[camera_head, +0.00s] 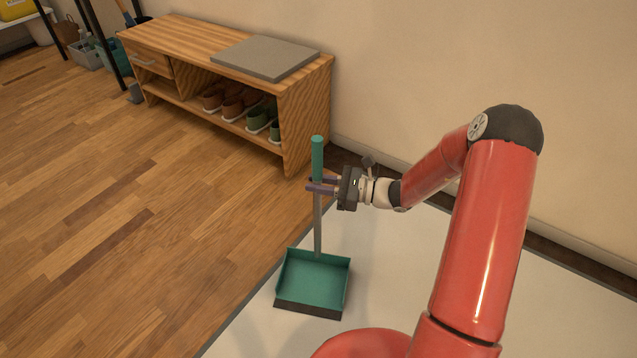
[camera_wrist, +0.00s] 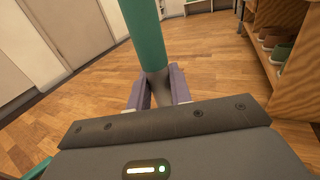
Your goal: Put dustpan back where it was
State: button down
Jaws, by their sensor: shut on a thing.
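The dustpan (camera_head: 314,281) has a green pan with a dark front lip, a grey upright pole and a green grip at the top. It is upright, with the pan over the pale floor area near its left edge; I cannot tell whether it touches the floor. My gripper (camera_head: 322,187) is shut on the pole around the lower end of the green grip. In the wrist view, the green grip (camera_wrist: 142,30) rises between the purple fingers of my gripper (camera_wrist: 157,88). The part of the pole between the fingers is partly hidden.
A wooden shoe bench (camera_head: 300,115) stands behind, with shoes (camera_head: 240,102) inside and a grey slab (camera_head: 265,58) on top. Bins and poles stand at the far left. The wooden floor (camera_head: 120,200) on the left is clear. A wall is behind my arm.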

jog(key=c, duration=1.7)
grip_release()
jog(key=shift+f, duration=0.1)
jog(key=o, duration=0.4)
jog(key=shift+w, duration=0.2)
jog(key=shift+w, duration=0.1)
jog(key=shift+r, duration=0.2)
jog(key=v, duration=1.1)
jog(key=s+a+r+n+g+h, duration=0.2)
jog(key=s+r+n+g+h, duration=0.15)
jog(key=s+r+n, duration=0.2)
jog(key=s+a+r+n+g+h, duration=0.2)
jog(key=s+a+r+n+h, duration=0.15)
jog(key=s+n+h, duration=0.2)
jog(key=s+d+r+n+t+h, duration=0.2)
jog(key=s+r+n, duration=0.1)
jog(key=s, duration=0.2)
jog(key=s+d+r+n+t+h, duration=0.2)
jog(key=s+r+n+h, duration=0.1)
jog(key=s+r, duration=0.1)
jog(key=s+d+r+n+t+h, duration=0.2)
jog(key=s+r+n+h, duration=0.1)
jog(key=s+n, duration=0.1)
jog(key=shift+s+r+t+p, duration=0.25)
jog(key=shift+s+r+p, duration=0.05)
jog(key=shift+s, duration=0.5)
